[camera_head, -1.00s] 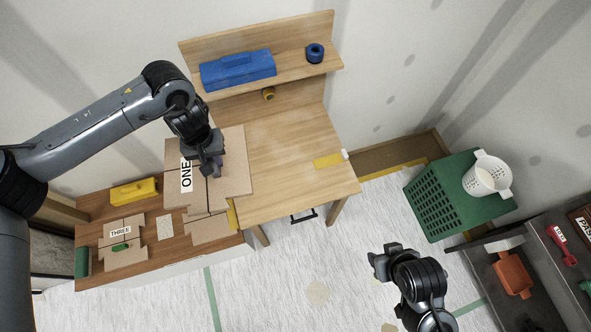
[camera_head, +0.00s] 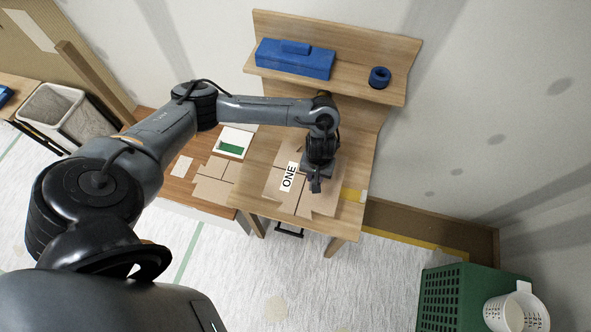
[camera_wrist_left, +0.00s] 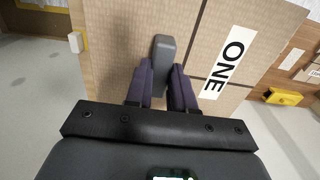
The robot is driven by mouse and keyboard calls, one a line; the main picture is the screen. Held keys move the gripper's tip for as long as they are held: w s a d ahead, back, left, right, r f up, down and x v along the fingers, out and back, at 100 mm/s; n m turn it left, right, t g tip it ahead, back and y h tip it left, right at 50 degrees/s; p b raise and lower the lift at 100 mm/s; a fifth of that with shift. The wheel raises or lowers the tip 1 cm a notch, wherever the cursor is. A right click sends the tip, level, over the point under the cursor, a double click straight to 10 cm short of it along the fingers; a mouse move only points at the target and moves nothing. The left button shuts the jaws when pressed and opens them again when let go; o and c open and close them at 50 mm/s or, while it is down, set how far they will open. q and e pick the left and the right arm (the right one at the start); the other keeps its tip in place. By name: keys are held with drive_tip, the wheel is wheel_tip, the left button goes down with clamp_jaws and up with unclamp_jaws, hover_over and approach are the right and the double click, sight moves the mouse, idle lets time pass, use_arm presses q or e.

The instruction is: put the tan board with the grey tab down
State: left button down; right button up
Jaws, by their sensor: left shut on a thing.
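The tan board (camera_head: 321,198) with a white "ONE" label (camera_head: 289,177) is over the wooden desk (camera_head: 245,188) in the head view. My left gripper (camera_head: 316,184) is above it. In the left wrist view the same board (camera_wrist_left: 118,45) fills the middle, with the label (camera_wrist_left: 230,62) to the right. The grey tab (camera_wrist_left: 164,58) stands between the two dark fingers of my left gripper (camera_wrist_left: 163,75), which are shut on it. I cannot tell whether the board touches the desk. My right gripper is not in view.
A blue toolbox (camera_head: 295,60) and a blue ring (camera_head: 380,77) sit on the desk's back shelf. More cardboard (camera_head: 214,182) lies on the low cabinet at left. A green crate (camera_head: 450,295) stands lower right.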

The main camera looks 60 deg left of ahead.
sight(302, 187)
use_arm(q)
drive_tip(key=s+f, duration=0.3)
drive_tip(key=shift+s+a, duration=0.3)
drive_tip(key=shift+a, duration=0.1)
drive_tip(key=shift+s+f+b, duration=0.35)
drive_tip(key=shift+f, duration=0.1)
drive_tip(key=shift+w+a+f+b, duration=0.25)
drive_tip(key=shift+a+f+b, duration=0.9)
drive_tip(key=shift+a+f, duration=0.75)
drive_tip(key=shift+w+a+f+b, duration=0.2)
drive_tip(key=shift+a+f+b, duration=1)
drive_tip(key=shift+a+f, duration=0.65)
drive_tip(key=shift+w+a+f+b, duration=0.25)
drive_tip(key=shift+a+f+b, duration=0.9)
drive_tip(key=shift+a+f, duration=0.7)
drive_tip(key=shift+a, duration=0.1)
drive_tip(key=c, duration=1)
unclamp_jaws()
drive_tip(key=shift+o, duration=0.2)
